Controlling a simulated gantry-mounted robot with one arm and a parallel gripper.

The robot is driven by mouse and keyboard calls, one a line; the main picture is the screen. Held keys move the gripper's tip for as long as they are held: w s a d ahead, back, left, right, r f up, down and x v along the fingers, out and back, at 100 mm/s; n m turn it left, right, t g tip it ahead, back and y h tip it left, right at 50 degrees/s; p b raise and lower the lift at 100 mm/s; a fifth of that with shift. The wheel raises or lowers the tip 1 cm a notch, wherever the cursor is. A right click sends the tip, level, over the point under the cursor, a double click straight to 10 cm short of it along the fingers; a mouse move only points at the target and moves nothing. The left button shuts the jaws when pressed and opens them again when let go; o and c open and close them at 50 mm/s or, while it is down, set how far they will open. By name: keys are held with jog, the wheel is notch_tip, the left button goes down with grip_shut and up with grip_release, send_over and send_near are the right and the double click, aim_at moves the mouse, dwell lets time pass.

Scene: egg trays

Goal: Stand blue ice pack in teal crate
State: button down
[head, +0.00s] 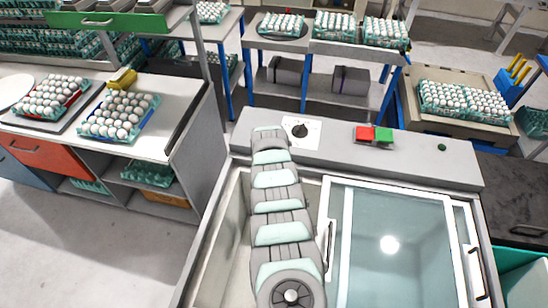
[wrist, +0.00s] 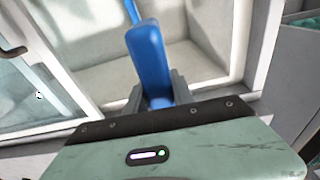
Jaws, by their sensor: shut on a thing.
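My gripper (wrist: 158,88) is shut on a blue ice pack (wrist: 148,55) in the wrist view. The pack is long and narrow as seen here and sticks out past the fingertips, over the pale inside of the freezer. A thin blue piece shows beyond its far end; I cannot tell if it belongs to the pack. In the head view my arm hangs over the freezer's open left part, and the gripper and pack are hidden. The teal crate (head: 512,258) is partly seen at the lower right edge of the head view, right of the freezer.
The freezer (head: 350,160) has a sliding glass lid (head: 400,240) over its right part, with handles and raised frame edges. Red and green blocks (head: 374,135) sit on its back ledge. Egg trays stand on the bench (head: 165,130) at left and on shelves behind.

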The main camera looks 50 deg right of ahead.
jog(key=shift+w+a+r+p, duration=0.1)
jog(key=shift+r+p, duration=0.1)
jog(key=shift+r, duration=0.2)
jog(key=shift+w+a+r+p, duration=0.1)
jog(key=shift+r+p, duration=0.1)
jog(key=shift+r, duration=0.15)
jog(key=shift+a+r, duration=0.3)
jog(key=shift+r, duration=0.1)
jog(key=shift+a+n, duration=0.1)
jog(key=shift+n, duration=0.2)
jog(key=shift+w+r+p, duration=0.1)
jog(key=shift+w+p, duration=0.1)
jog(key=shift+p, duration=0.15)
